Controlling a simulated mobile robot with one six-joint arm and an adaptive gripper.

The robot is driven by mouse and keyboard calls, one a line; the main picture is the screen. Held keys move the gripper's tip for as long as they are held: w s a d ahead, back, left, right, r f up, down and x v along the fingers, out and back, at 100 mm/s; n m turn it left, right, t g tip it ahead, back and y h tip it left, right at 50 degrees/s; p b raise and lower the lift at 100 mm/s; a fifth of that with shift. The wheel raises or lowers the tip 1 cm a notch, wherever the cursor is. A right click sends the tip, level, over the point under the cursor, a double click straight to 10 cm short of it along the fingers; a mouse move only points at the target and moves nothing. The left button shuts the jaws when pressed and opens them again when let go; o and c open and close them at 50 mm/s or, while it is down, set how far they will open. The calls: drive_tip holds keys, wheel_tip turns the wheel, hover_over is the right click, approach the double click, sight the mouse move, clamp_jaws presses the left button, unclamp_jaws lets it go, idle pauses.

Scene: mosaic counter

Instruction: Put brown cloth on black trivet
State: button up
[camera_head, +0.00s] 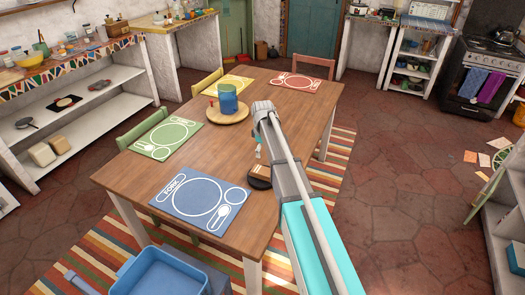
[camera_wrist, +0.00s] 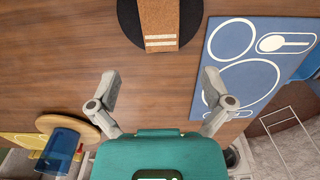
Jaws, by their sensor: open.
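The brown cloth (camera_wrist: 158,20), with pale stripes near its end, lies across the round black trivet (camera_wrist: 190,25) at the top of the wrist view. The trivet's dark edges show on both sides of the cloth, and the top of both is cut off by the frame. In the head view the trivet (camera_head: 258,184) is on the table beside my arm, with the cloth (camera_head: 260,171) over it, partly hidden by my arm. My gripper (camera_wrist: 160,88) is open and empty above bare wood, apart from the cloth, its fingers spread wide.
The wooden table (camera_head: 150,185) bears a blue placemat (camera_head: 200,203), a green one (camera_head: 166,138), a yellow one (camera_head: 228,84) and a red one (camera_head: 298,83). A blue mug (camera_head: 228,100) stands on a round wooden board (camera_head: 238,117).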

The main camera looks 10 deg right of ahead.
drive_tip(key=s+m, duration=1)
drive_tip(key=s, duration=1.9)
drive_tip(key=shift+m, duration=0.4)
drive_tip(key=c, duration=0.5)
drive_tip(key=shift+c, duration=0.5)
